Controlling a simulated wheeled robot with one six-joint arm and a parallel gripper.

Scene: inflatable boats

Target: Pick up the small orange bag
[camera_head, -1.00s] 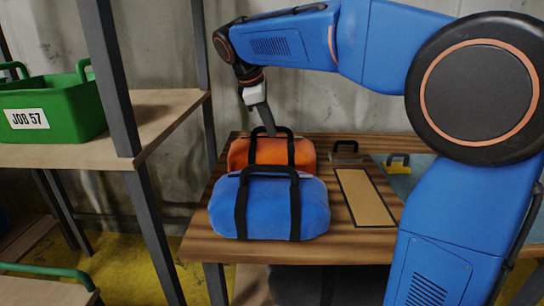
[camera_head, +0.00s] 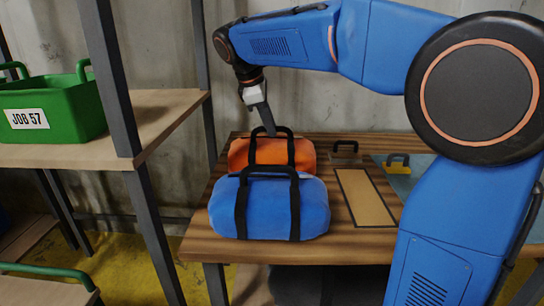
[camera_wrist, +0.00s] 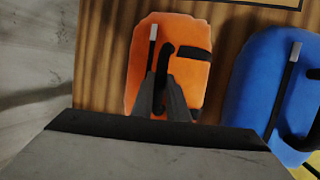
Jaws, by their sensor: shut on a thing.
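The small orange bag (camera_head: 303,152) with black straps and a black handle sits on the wooden table, behind a larger blue bag (camera_head: 267,208). My gripper (camera_head: 270,131) reaches down to the orange bag's handle from above. In the wrist view, the two fingers (camera_wrist: 166,98) are on either side of the black handle, shut on it, with the orange bag (camera_wrist: 190,38) around and below them. The bag appears to rest on the table. Its lower front is hidden by the blue bag in the head view.
The blue bag stands close in front of the orange one. A tan panel with a dark border (camera_head: 366,198) lies to the right on the table (camera_head: 345,245). A green bin (camera_head: 60,112) sits on the left shelf, beside a dark post (camera_head: 112,80).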

